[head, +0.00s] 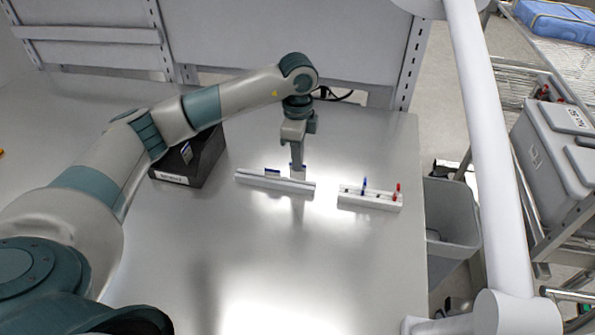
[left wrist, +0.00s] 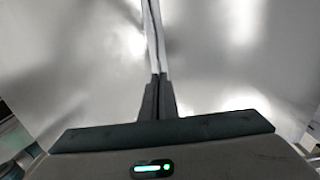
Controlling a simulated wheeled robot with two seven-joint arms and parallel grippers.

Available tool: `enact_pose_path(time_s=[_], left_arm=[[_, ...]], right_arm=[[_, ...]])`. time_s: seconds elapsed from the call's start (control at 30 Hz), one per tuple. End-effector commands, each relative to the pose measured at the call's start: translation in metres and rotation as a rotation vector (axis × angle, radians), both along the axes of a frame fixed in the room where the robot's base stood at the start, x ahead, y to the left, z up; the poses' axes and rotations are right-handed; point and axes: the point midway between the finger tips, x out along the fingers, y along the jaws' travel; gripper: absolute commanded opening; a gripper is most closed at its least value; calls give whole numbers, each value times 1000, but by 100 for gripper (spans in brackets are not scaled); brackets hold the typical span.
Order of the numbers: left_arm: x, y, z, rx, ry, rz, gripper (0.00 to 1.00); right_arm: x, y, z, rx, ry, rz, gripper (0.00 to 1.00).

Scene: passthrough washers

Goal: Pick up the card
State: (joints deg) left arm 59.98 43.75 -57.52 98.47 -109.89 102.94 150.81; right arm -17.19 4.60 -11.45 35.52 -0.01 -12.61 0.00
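A low white rail-shaped holder (head: 262,182) lies on the grey table. A small blue-and-white card (head: 272,172) stands in it, left of my gripper. A second blue-and-white card (head: 303,169) shows at my left fingertips, partly hidden by them. My left gripper (head: 297,172) points down at the right part of the holder. In the left wrist view, its fingers (left wrist: 158,85) are close together, with only a thin line between them; the holder (left wrist: 152,25) runs away beyond the tips. The card between the fingers is edge-on and hard to see. My right gripper is out of view.
A black box (head: 205,160) with a label stands left of the holder. A white rack (head: 370,201) with blue and red upright pieces stands to the right. A grey bin (head: 450,215) is beyond the table's right edge. The front of the table is clear.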

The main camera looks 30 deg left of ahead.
Motion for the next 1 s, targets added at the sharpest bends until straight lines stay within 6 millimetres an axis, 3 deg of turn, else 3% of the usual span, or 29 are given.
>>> enact_pose_path(time_s=[0.03, 0.5, 0.7, 1.0], left_arm=[[4, -2, 4, 0, -4, -1, 0], [79, -46, 56, 0, -2, 1, 0], [95, -56, 69, 0, -1, 1, 0], [101, -59, 74, 1, 0, 1, 0]], right_arm=[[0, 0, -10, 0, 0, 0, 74], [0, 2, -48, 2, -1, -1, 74], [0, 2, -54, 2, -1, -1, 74], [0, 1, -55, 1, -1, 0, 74]])
